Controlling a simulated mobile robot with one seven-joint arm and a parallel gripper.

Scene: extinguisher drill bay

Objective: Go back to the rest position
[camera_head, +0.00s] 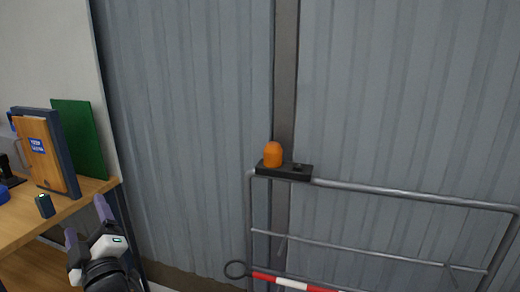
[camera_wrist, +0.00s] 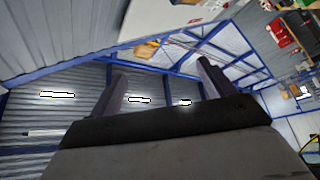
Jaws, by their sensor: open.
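My gripper (camera_head: 86,224) is at the lower left of the head view, raised beside the right end of the wooden table (camera_head: 92,187). Its two fingers point up and stand apart, with nothing between them. In the wrist view the two fingers of my gripper (camera_wrist: 160,72) are also spread and empty, with the wall and roof structure behind them. The wrist camera looks upward at a tilt. Part of the table's edge and lower frame is hidden behind my gripper.
On the table stand a wooden-faced dark blue box (camera_head: 41,163), a green panel (camera_head: 80,138) and a small dark block (camera_head: 45,206). A metal rail frame (camera_head: 400,192) carries an orange beacon (camera_head: 272,155) on a black box. A red-white bar (camera_head: 291,284) is below. Corrugated wall (camera_head: 190,130) stands behind.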

